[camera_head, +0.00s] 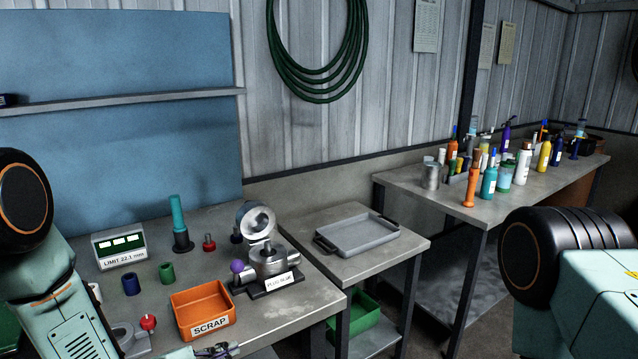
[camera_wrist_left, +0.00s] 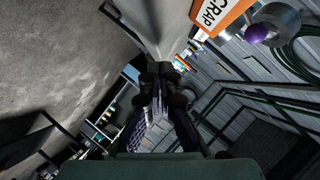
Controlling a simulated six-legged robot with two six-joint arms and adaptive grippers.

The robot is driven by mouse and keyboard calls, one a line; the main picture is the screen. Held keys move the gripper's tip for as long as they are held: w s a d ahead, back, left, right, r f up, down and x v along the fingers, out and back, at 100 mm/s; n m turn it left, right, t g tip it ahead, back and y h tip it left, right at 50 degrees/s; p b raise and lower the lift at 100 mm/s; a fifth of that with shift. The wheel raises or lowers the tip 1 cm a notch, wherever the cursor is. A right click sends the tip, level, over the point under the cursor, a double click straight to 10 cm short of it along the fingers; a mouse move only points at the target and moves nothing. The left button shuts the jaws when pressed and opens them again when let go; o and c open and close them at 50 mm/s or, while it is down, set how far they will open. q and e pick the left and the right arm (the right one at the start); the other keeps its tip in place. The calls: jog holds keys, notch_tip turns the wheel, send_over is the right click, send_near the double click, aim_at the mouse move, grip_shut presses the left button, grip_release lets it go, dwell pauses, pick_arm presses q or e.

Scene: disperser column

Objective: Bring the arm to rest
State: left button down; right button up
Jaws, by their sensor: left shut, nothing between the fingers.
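My left arm (camera_head: 65,315) comes in from the left side of the head view. Its gripper (camera_head: 218,350) shows at the bottom edge of the head view, just in front of the orange scrap bin and partly cut off by the frame. In the left wrist view the fingers of the left gripper (camera_wrist_left: 160,80) are together and hold nothing. My right arm (camera_head: 570,290) shows at the lower right of the head view; its gripper is out of the picture.
The orange SCRAP bin (camera_head: 203,309), a metal gauge fixture (camera_head: 267,265), coloured sleeves and a limit display (camera_head: 118,246) stand on the left bench. A grey tray (camera_head: 358,236) sits on the middle table. Several bottles crowd the right bench (camera_head: 410,182).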

pick_arm(q)
jog(key=s+a+f+n+g+y, duration=0.1)
jog(key=s+f+n+g+y, duration=0.15)
jog(key=s+f+n, duration=0.5)
jog(key=s+a+f+n+g+y, duration=0.1)
jog(key=s+f+n+g+y, duration=0.3)
jog(key=s, duration=0.7)
jog(key=s+a+f+n+g, duration=0.2)
jog(key=s+n+g, duration=0.1)
jog(key=s, duration=0.6)
jog(key=s+a+f+n+g, duration=0.15)
jog(key=s+n, duration=0.25)
jog(key=s, duration=0.5)
notch_tip(320, 180, down, 9)
jog(key=b, duration=1)
jog(key=shift+d+m, duration=0.15)
jog(key=shift+m, duration=0.2)
jog(key=shift+w+y, duration=0.2)
jog(key=shift+y, duration=0.15)
jog(key=shift+s+r, duration=0.1)
jog(key=shift+s, duration=0.05)
